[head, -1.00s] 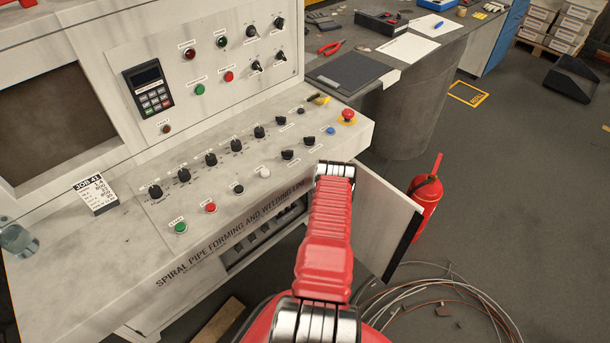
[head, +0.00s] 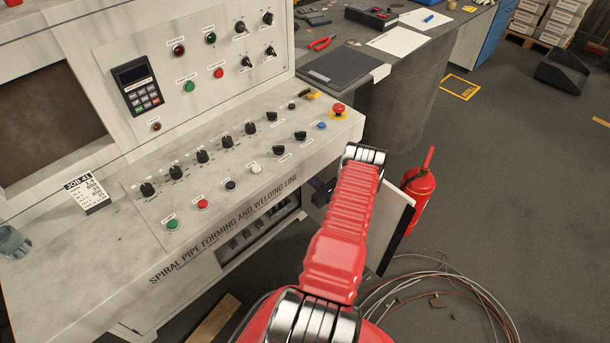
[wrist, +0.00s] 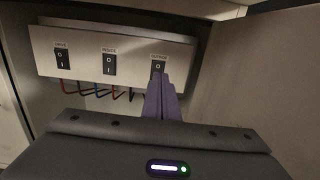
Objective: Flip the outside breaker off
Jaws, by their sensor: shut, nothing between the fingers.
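The outside breaker (wrist: 158,66) is the right-hand black rocker on a pale switch panel (wrist: 83,62) in the wrist view. An O shows on its upper part; its lower part is hidden behind my fingertips. My gripper (wrist: 159,77) is shut and empty, its purple fingers together over the breaker's lower part. I cannot tell whether they touch it. To the left are the inside breaker (wrist: 109,65) and another breaker (wrist: 62,59). In the head view, part of my gripper shows as a small purple patch at the cabinet opening, mostly hidden by my arm.
Coloured wires (wrist: 95,91) hang below the panel. The open cabinet door (head: 397,225) stands right of my arm, with a red fire extinguisher (head: 420,182) beyond it. Coiled wire (head: 430,295) lies on the floor. The control console (head: 225,165) overhangs the cabinet.

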